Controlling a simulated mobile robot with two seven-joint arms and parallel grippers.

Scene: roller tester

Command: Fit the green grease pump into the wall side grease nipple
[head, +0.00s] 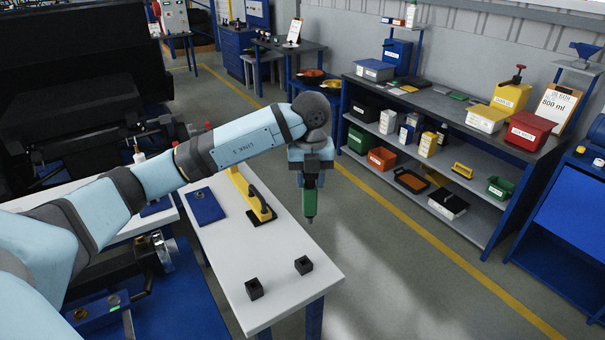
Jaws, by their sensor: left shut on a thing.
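My left gripper (311,178) points down above the right edge of the white table (225,262). It is shut on the green grease pump (310,202), which hangs upright with its dark tip down. The pump tip appears clear of other things. Two small black blocks (254,289) and (304,265) stand on the near end of the table. I cannot make out a grease nipple for certain, nor tell which fitting is the wall side one. My right gripper is not in view.
A shelf bench (463,122) with bottles, bins and boxes stands along the wall at right. Dark machinery (75,100) fills the left. The floor between table and bench is clear.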

